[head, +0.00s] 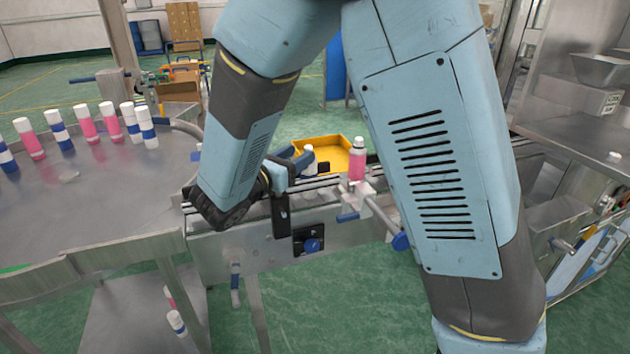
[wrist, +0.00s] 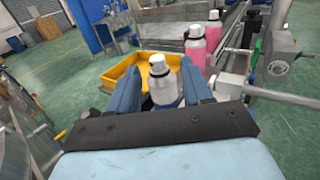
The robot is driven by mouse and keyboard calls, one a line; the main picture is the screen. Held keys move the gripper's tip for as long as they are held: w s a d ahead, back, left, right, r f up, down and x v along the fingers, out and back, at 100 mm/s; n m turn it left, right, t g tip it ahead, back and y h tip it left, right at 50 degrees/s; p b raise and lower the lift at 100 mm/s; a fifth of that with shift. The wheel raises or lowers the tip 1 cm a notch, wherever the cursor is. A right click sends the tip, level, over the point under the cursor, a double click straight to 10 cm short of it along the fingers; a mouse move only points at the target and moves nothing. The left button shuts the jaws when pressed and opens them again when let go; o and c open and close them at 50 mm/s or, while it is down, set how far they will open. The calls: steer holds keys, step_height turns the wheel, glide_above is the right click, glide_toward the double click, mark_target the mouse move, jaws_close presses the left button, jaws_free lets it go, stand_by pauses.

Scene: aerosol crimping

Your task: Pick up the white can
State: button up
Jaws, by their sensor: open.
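The white can (wrist: 165,88), with a silvery shoulder and a white cap, stands upright between the two blue fingers of my gripper (wrist: 162,82) in the wrist view. My gripper is open, with one finger on each side of the can. The can's lower part is hidden behind the gripper's dark bar. In the head view the top of the white can (head: 308,156) shows beside my gripper (head: 297,164), at the conveyor. Whether the fingers touch the can is not clear.
A pink can (head: 357,160) stands right of the white can on the conveyor (head: 245,243). A yellow tray (head: 330,146) lies behind. A round metal table (head: 110,205) at left carries several pink and blue-white cans. Metal rods and fittings (wrist: 278,67) stand close at right in the wrist view.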

mark_target(305, 150)
steer(key=shift+w+a+x, duration=0.1)
steer(key=shift+a+x, duration=0.05)
steer(key=shift+x, duration=1.3)
steer(key=shift+w+a+x, duration=0.1)
steer(key=shift+w+x, duration=0.05)
steer(key=shift+x, duration=1.3)
steer(key=shift+f, duration=0.1)
steer(key=shift+c, duration=0.4)
steer(key=shift+s, duration=0.1)
jaws_close()
